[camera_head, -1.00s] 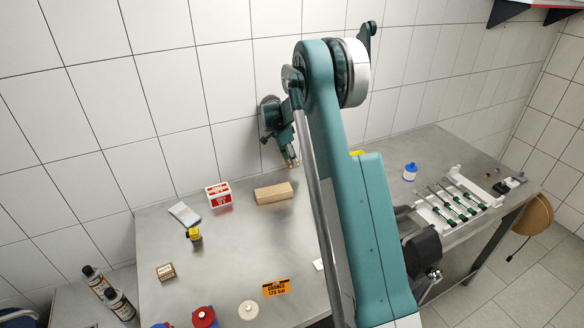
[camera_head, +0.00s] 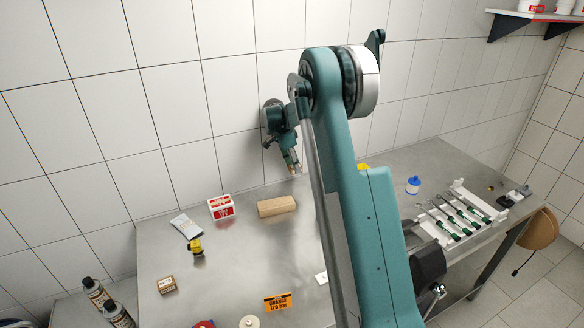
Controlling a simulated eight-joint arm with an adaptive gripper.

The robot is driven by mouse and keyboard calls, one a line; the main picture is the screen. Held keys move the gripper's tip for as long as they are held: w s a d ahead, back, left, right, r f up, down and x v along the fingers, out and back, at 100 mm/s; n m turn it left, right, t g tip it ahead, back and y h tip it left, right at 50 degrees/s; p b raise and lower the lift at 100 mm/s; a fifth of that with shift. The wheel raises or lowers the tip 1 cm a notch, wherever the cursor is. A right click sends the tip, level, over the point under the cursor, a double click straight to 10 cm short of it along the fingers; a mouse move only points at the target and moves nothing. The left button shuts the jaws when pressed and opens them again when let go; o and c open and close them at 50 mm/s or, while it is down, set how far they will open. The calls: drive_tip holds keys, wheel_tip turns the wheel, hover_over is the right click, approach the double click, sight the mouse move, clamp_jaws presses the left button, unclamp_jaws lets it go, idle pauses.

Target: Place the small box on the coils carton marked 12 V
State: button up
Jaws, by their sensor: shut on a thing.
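My gripper (camera_head: 293,161) hangs in front of the back wall, above the rear of the table and to the upper right of the wooden block. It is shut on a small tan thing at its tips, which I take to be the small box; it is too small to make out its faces. A red and white carton (camera_head: 221,207) stands at the back left of the table. A small brown carton (camera_head: 166,284) with a pale label sits at the front left. Their print is too small to read, so I cannot tell which carton is marked 12 V.
The steel table (camera_head: 225,260) is clear in the middle. A wooden block (camera_head: 277,206), a pale packet (camera_head: 184,224) and a yellow-topped item (camera_head: 196,246) lie left of my arm. An orange sign (camera_head: 278,302) stands in front. A tool rack (camera_head: 462,211) is at right.

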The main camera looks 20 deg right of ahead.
drive_tip(key=a+r, duration=0.2)
drive_tip(key=a, duration=0.7)
drive_tip(key=a+r, duration=0.2)
drive_tip(key=a, duration=0.7)
wheel_tip(320, 180, up, 3)
hover_over(222, 202)
drive_tip(key=a, duration=0.1)
drive_tip(key=shift+w+n+p, duration=0.15)
drive_tip(key=shift+n+p, duration=0.25)
drive_tip(key=shift+f, duration=0.15)
drive_tip(key=shift+f, duration=3)
drive_tip(key=shift+f, duration=1.9)
drive_tip(key=shift+f, duration=0.15)
